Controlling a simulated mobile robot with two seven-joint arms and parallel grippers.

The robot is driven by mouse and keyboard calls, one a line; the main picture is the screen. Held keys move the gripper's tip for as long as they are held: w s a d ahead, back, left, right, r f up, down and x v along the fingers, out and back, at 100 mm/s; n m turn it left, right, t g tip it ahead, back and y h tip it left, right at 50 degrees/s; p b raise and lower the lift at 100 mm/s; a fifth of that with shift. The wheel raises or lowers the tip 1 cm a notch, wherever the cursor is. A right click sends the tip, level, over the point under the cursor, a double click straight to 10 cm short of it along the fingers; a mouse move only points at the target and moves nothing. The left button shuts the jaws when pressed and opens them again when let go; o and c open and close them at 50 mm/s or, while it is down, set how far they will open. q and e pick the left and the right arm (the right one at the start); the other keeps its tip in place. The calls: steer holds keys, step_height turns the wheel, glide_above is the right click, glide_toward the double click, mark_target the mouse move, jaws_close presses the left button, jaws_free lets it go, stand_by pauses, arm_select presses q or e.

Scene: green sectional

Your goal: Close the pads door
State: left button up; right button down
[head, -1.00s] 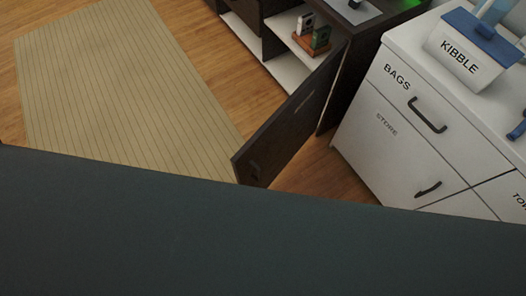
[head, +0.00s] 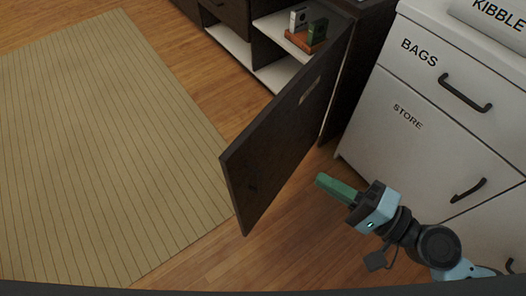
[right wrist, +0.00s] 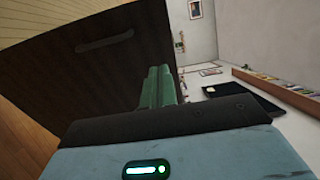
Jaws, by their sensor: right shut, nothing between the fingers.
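A dark wood door (head: 285,135) stands swung out, open, from the dark cabinet in the head view. A small pale mark on it is too small to read, so I cannot confirm it as the pads door. My right gripper (head: 324,182) is to the right of the door, low over the wood floor. Its green fingers are shut and empty, pointing toward the door. In the right wrist view the dark door panel (right wrist: 75,75), with a slot-like grip, fills the left side behind the fingers. I cannot tell if they touch it. My left gripper is not in view.
Open shelves (head: 262,45) hold small items on a wooden stand (head: 305,40). A white cabinet (head: 400,150) marked BAGS and STORE stands close on the right, its handles sticking out. A striped rug (head: 100,150) lies left of the door. Bare floor (head: 270,245) lies in front.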

mark_target(254, 139)
steer(key=p+x, duration=0.3)
steer(key=x, duration=0.9)
steer(key=shift+w+a+r, duration=0.1)
steer(key=shift+w+a, duration=0.15)
steer(key=shift+a, duration=0.05)
steer(key=shift+w+a, duration=0.35)
steer(key=shift+a, duration=0.15)
